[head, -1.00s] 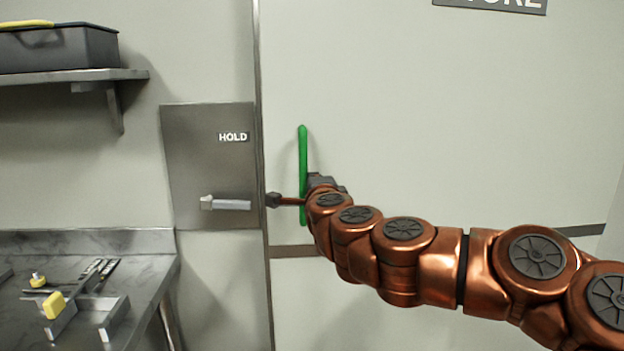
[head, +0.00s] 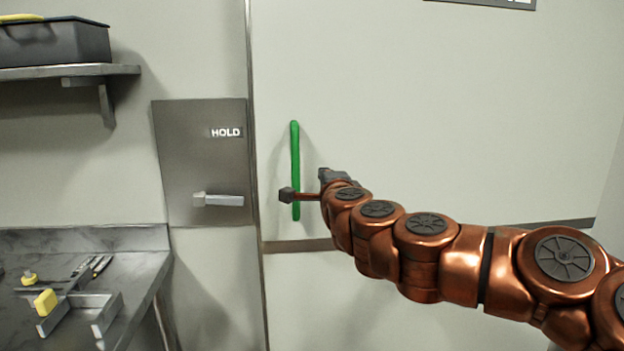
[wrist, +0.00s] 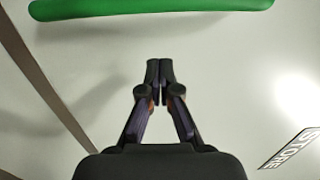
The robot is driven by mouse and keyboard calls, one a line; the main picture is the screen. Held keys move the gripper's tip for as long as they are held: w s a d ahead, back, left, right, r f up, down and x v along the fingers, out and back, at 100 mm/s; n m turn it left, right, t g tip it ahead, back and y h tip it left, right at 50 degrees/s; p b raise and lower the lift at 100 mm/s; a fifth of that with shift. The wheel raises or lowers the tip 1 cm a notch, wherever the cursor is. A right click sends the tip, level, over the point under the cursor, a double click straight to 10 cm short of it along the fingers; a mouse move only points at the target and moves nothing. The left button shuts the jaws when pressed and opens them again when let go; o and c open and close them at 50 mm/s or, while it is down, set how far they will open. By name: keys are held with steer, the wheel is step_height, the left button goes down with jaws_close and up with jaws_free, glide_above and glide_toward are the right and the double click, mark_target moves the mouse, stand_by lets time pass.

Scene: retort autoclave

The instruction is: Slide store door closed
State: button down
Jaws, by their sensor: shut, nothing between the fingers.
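The store door (head: 430,110) is a large pale panel. Its left edge lies along a dark vertical strip (head: 257,215) beside the wall, and I see no open gap there. A green upright bar handle (head: 295,150) is on the door near that edge; it also shows at the top of the wrist view (wrist: 150,8). My gripper (head: 324,175) is to the right of the handle in the head view. In the wrist view my gripper (wrist: 160,66) has its fingertips together, empty and apart from the handle.
A grey HOLD plate (head: 185,150) with a lever (head: 218,200) is on the wall left of the door. A steel bench (head: 90,239) with tools and a shelf (head: 70,71) holding a grey bin (head: 60,45) are at the left. A STORE sign (wrist: 290,148) is on the door.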

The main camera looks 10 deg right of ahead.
steer(key=s, duration=0.9)
steer(key=s+a+f+n+g+y, duration=0.1)
steer(key=s+a+f+n+y, duration=0.1)
steer(key=a+n+y, duration=0.3)
steer(key=s+a+f+n+g+y, duration=0.1)
steer(key=s+a+n+y, duration=0.1)
steer(key=a+n, duration=0.4)
steer(key=s+a+f+n+g+y, duration=0.2)
steer(key=s+a+f+n+g, duration=0.3)
steer(key=f, duration=0.3)
steer(key=s+d+f+n+g+h, duration=0.1)
steer(key=s+d+f+g+h, duration=0.1)
steer(key=s+d+f+g, duration=0.45)
steer(key=s+d+f+n+g+h, duration=0.1)
steer(key=s+f+n+g+h, duration=0.15)
steer(key=s+f, duration=0.8)
steer(key=s+d+f+g+h+p, duration=0.1)
steer(key=s+d+g+h, duration=0.3)
steer(key=s+d, duration=0.6)
step_height(320, 180, up, 19)
steer(key=s+a+p, duration=0.1)
steer(key=p, duration=1.7)
steer(key=shift+s+a+m+y, duration=0.2)
steer(key=shift+a+m+y, duration=0.15)
steer(key=shift+a, duration=0.05)
steer(key=shift+f, duration=0.2)
